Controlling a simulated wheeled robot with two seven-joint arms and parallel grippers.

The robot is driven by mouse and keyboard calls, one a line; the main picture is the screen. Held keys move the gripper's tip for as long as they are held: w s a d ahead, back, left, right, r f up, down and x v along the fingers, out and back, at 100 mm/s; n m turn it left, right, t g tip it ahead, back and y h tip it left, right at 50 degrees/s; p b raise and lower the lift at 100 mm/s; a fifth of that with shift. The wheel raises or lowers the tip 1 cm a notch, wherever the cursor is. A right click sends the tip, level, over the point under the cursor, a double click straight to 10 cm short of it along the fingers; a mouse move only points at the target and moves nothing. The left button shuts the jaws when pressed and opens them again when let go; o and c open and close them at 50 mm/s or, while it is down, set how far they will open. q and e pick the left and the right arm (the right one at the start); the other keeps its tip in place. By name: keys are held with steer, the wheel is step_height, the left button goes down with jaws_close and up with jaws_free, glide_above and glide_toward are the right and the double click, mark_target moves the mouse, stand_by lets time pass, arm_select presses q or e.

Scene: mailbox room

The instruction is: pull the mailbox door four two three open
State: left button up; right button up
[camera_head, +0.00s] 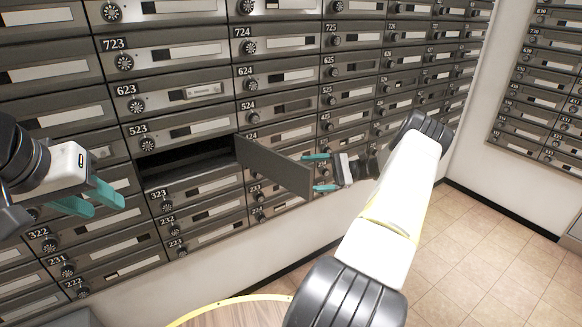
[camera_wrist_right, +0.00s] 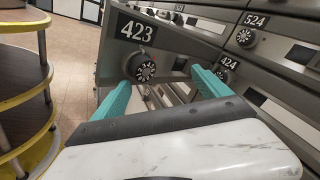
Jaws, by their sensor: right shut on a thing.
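The mailbox door 423 (camera_head: 272,166) is swung out from the wall on its right side, and its dark compartment (camera_head: 188,161) shows open below box 523. In the right wrist view the door's front carries the number plate 423 (camera_wrist_right: 136,28) and a round dial knob (camera_wrist_right: 143,68). My right gripper (camera_head: 315,172) is at the front of the door, its teal fingers on either side of the knob in the right wrist view (camera_wrist_right: 160,82), shut on it. My left gripper (camera_head: 107,207) is open and empty at the left, in front of the lower boxes.
Rows of closed mailboxes (camera_head: 178,56) fill the wall around the opening. A round wooden table with a yellow rim (camera_head: 235,312) stands at the bottom. A yellow-edged tiered stand (camera_wrist_right: 28,88) is at the left of the wrist view. Tiled floor (camera_head: 480,250) is clear on the right.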

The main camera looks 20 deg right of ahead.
steer(key=v, duration=0.7)
steer(key=shift+s+d, duration=0.15)
steer(key=shift+d, duration=0.1)
